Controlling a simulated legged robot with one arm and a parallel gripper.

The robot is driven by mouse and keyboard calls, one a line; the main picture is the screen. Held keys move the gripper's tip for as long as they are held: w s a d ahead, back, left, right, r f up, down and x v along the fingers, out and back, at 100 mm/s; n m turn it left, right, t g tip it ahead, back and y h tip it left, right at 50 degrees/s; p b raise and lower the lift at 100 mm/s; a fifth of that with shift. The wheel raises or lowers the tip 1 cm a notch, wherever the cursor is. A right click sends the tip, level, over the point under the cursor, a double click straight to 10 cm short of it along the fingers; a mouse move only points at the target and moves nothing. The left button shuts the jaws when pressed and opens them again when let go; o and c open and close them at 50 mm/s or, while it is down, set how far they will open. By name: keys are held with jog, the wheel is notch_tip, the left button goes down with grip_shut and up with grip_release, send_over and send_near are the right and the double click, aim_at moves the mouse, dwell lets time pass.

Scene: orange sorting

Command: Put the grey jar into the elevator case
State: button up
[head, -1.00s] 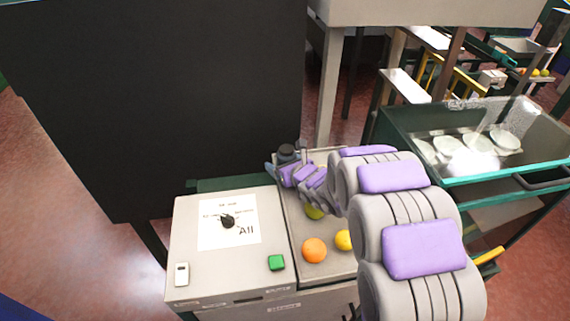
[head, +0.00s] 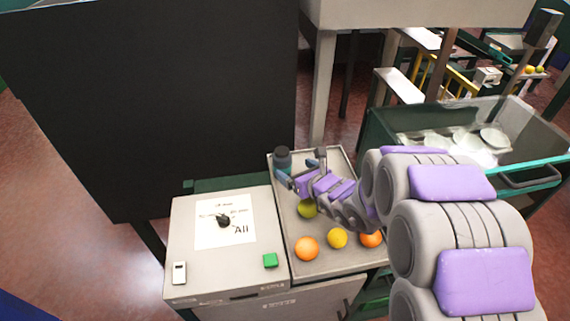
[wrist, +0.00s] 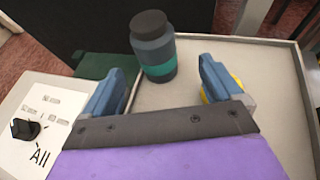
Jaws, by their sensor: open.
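The grey jar (head: 283,162), with a dark lid and a teal band, stands upright at the far left corner of the grey tray (head: 327,262). In the wrist view the jar (wrist: 153,50) shows ahead of my fingers, slightly left of the middle. My gripper (head: 299,170) is open just right of and nearer than the jar, pointing towards it. In the wrist view my gripper (wrist: 165,72) has nothing between its fingers; the jar stands beyond the gap. I cannot tell which thing is the elevator case.
Several fruits lie on the tray: a green one (head: 307,208), a yellow one (head: 337,238), and oranges (head: 307,248). A panel with a dial (head: 223,220) and green button (head: 270,260) adjoins it on the left. A glass-sided bin with white dishes (head: 493,138) stands right. A black board (head: 150,110) rises behind.

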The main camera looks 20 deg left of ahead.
jog(key=v, duration=0.3)
jog(key=shift+w+d, duration=0.15)
jog(key=shift+s+d, duration=0.15)
jog(key=shift+s, duration=0.05)
jog(key=shift+s+a, duration=0.1)
jog(key=shift+a, duration=0.65)
jog(key=shift+s+d+r, duration=0.1)
jog(key=shift+r, duration=0.1)
jog(key=s+r+n+g+y, duration=0.3)
jog(key=s+r+n+g, duration=0.1)
jog(key=s+r+n, duration=0.55)
jog(key=s+d+n+g+h, duration=0.15)
jog(key=s+n+g, duration=0.45)
jog(key=s, duration=0.6)
jog(key=s+d+f+n+h, duration=0.1)
jog(key=s+d+n+h, duration=0.2)
jog(key=d, duration=0.7)
jog(key=s+d+f+n+h, duration=0.1)
jog(key=s+d+n+h, duration=0.3)
jog(key=d, duration=0.5)
jog(key=s+d+f+n+h, duration=0.1)
jog(key=s+d+n+h, duration=0.2)
jog(key=d, duration=0.7)
jog(key=s+h, duration=0.2)
jog(key=s, duration=0.2)
jog(key=shift+s+d+g, duration=0.3)
jog(key=shift+d, duration=0.05)
jog(key=shift+f+n, duration=0.1)
jog(key=shift+n, duration=0.15)
